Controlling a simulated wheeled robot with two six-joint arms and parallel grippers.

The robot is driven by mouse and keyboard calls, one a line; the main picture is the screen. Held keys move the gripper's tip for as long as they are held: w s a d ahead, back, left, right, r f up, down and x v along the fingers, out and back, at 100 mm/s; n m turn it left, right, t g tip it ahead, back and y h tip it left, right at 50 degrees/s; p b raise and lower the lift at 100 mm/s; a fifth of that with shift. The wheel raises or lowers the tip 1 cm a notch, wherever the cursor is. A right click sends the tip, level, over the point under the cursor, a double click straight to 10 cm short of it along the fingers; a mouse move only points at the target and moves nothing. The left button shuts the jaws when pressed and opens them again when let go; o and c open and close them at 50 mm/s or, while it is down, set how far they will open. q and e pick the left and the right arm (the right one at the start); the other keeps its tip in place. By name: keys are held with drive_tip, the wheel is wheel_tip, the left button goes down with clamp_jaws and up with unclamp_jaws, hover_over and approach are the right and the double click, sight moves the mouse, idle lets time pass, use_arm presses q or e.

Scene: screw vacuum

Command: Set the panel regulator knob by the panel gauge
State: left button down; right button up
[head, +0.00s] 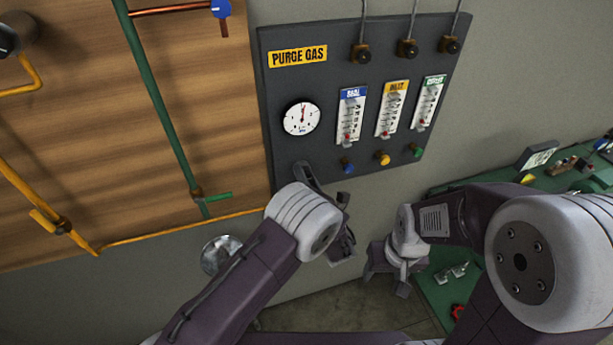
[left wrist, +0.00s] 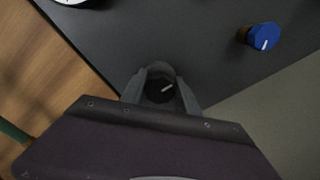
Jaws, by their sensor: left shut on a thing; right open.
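The dark purge gas panel (head: 330,45) hangs on the wall. Its round white gauge (head: 301,118) has a red needle pointing near the top. In the left wrist view, the black regulator knob (left wrist: 159,90) with a white pointer mark sits between my left gripper's fingers (left wrist: 160,86), which are shut on it. The mark points to the upper right. In the head view my left gripper (head: 306,176) is at the panel's lower left, below the gauge, and my arm hides the knob. My right gripper (head: 385,277) is open and empty, away from the panel.
Three flow meters (head: 390,107) stand right of the gauge, with blue (head: 347,168), yellow (head: 383,159) and green (head: 416,150) knobs below. The blue knob also shows in the left wrist view (left wrist: 263,37). A green bench (head: 430,300) stands at the right. Pipes (head: 160,100) run on the wooden board.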

use_arm(q)
drive_tip(key=shift+a+f, duration=0.15)
drive_tip(key=c, duration=1.2)
unclamp_jaws()
drive_tip(key=o, duration=0.3)
drive_tip(key=shift+w+a, duration=0.1)
drive_tip(key=shift+w, duration=0.1)
drive_tip(key=shift+s+d, duration=0.2)
drive_tip(key=shift+s, duration=0.15)
drive_tip(key=p+v, duration=0.1)
drive_tip(key=v, duration=0.7)
drive_tip(key=shift+s, duration=0.1)
